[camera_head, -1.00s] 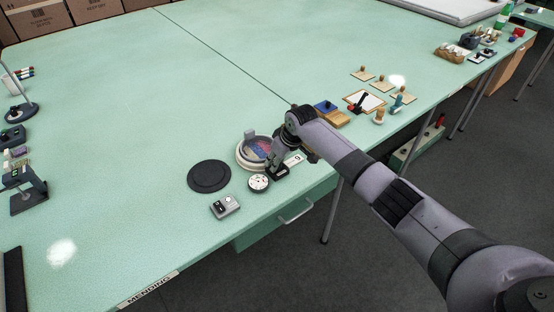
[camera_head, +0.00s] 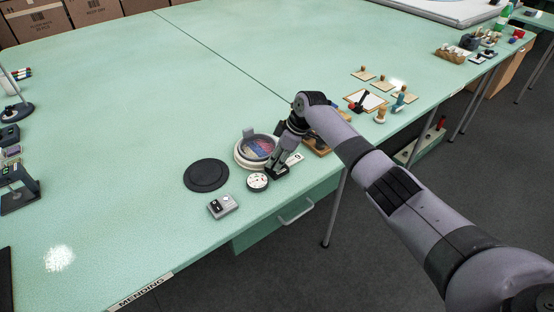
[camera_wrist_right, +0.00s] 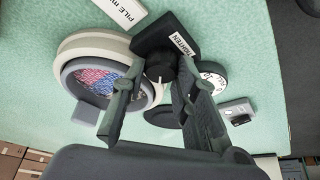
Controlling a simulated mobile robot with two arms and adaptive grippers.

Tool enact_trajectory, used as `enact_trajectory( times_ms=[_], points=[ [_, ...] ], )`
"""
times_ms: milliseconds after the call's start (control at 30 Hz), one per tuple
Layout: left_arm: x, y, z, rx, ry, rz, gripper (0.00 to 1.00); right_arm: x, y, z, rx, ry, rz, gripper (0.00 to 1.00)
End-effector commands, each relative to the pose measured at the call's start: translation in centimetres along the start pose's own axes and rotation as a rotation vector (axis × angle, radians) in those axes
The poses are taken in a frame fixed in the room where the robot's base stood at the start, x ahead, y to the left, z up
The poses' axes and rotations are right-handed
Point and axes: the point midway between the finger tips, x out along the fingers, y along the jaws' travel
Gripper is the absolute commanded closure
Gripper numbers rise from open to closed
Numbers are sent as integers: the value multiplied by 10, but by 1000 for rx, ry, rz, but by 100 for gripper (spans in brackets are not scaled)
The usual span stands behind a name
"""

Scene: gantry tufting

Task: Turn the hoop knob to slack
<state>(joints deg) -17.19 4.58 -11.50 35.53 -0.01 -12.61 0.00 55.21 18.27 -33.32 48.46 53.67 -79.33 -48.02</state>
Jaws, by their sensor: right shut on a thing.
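The hoop (camera_head: 243,159) is a round pale ring with a grey inner rim around a red and blue patch. It also shows in the wrist view (camera_wrist_right: 72,50). Beside it sits a black block (camera_wrist_right: 150,38) with a white label reading TIGHTEN. The dark round hoop knob (camera_wrist_right: 160,67) stands on this block and has a pale mark. My right gripper (camera_head: 279,168) reaches down over the block; in the wrist view its fingertips (camera_wrist_right: 161,64) are on both sides of the knob, shut on it. In the head view the gripper hides the knob. My left gripper is out of view.
A black disc (camera_head: 206,175), a round white dial (camera_head: 257,182) and a small grey box (camera_head: 222,206) lie close by on the green table (camera_head: 120,130). Wooden pieces and a framed white card (camera_head: 372,101) lie farther right. The table's middle is clear.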

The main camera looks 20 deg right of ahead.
Motion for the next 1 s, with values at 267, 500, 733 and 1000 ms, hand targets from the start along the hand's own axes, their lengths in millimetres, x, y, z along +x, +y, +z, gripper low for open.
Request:
enact_trajectory(
  times_ms=[267, 500, 733, 1000],
  points=[
    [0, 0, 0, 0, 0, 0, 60, 0, 0, 0, -2, -2, -1, 100],
    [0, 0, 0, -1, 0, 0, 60, 0, 0, 0, -2, -2, -1, 63],
    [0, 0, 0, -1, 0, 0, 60, 0, 0, 0, -2, -1, 0, 52],
    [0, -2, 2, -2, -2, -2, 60, -3, 0, 0, -2, 0, 0, 52]
  ],
)
